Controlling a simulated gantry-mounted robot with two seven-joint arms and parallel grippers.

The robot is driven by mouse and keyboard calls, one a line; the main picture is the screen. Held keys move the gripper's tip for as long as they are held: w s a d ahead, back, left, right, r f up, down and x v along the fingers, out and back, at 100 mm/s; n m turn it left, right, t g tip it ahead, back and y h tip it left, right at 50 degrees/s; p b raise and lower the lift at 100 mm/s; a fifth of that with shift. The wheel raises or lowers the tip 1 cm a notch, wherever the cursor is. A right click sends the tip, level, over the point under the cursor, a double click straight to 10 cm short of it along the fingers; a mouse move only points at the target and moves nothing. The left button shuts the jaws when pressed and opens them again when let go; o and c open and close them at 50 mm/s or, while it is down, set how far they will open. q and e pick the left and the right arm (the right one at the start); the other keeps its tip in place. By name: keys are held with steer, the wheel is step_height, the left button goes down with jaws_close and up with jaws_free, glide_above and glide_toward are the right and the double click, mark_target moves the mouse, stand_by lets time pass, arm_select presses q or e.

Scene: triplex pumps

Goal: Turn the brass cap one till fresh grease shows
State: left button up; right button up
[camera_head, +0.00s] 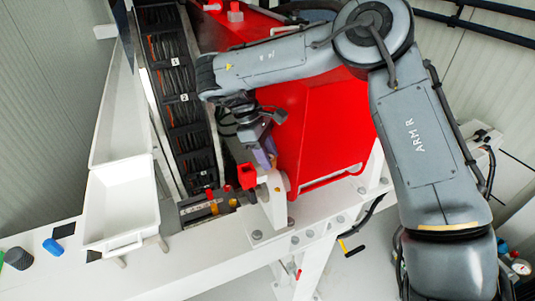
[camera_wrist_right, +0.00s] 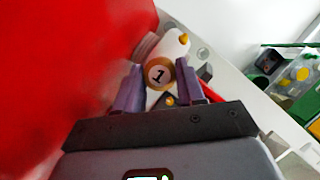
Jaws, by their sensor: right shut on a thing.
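The brass cap (camera_wrist_right: 159,74), with a dark "1" on a pale face, shows in the right wrist view between two purple fingers. My right gripper (camera_wrist_right: 158,84) is shut on this cap. The cap sits at a white housing (camera_wrist_right: 174,45) with a small brass fitting (camera_wrist_right: 184,40) at its top. In the head view my right gripper (camera_head: 268,153) reaches down beside the big red pump body (camera_head: 325,125); the cap itself is hidden there. I cannot see any grease. My left gripper is in neither view.
An empty white tray (camera_head: 121,243) stands at the left on the white bench (camera_head: 210,256). A blue item (camera_head: 53,247) and a dark cup (camera_head: 18,258) lie farther left. A red block (camera_head: 246,176) stands near the gripper. The pump body crowds the gripper's side.

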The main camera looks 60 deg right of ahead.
steer(key=shift+d+m+y, duration=0.15)
steer(key=shift+m+y, duration=0.55)
steer(key=shift+m, duration=1.2)
steer(key=o, duration=1)
steer(key=shift+o, duration=0.2)
steer(key=shift+r, duration=0.1)
